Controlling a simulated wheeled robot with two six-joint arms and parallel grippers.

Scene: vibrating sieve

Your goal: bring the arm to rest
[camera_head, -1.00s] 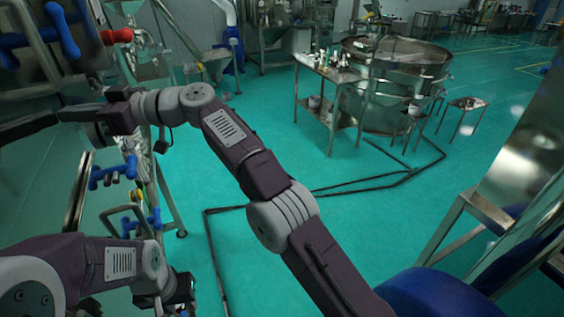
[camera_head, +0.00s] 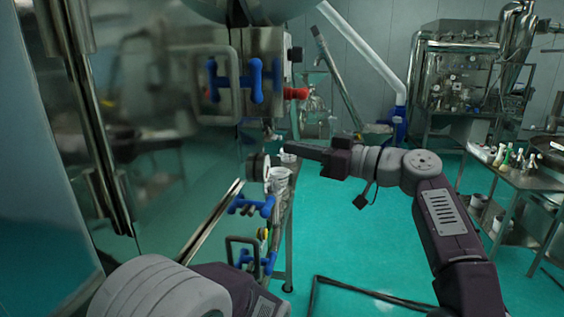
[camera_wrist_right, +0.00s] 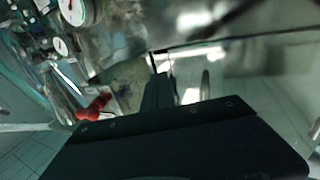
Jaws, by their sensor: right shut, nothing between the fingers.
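My right arm (camera_head: 445,215) comes in from the lower right in the head view, bent at the elbow. Its dark gripper (camera_head: 292,148) points left towards the steel machine's front, shut and empty. In the right wrist view the shut fingers (camera_wrist_right: 160,88) stick out past the dark gripper body, with blurred steel surfaces beyond. I cannot tell how near the fingertips are to the machine. My left arm shows only as links at the bottom left; its gripper is out of view.
A steel machine with blue handles (camera_head: 236,82) and a red knob (camera_head: 296,93) stands on the left. Lower blue handles (camera_head: 252,206) lie below the gripper. A steel table (camera_head: 535,180) with bottles is at the right. Green floor (camera_head: 345,250) is open in the middle.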

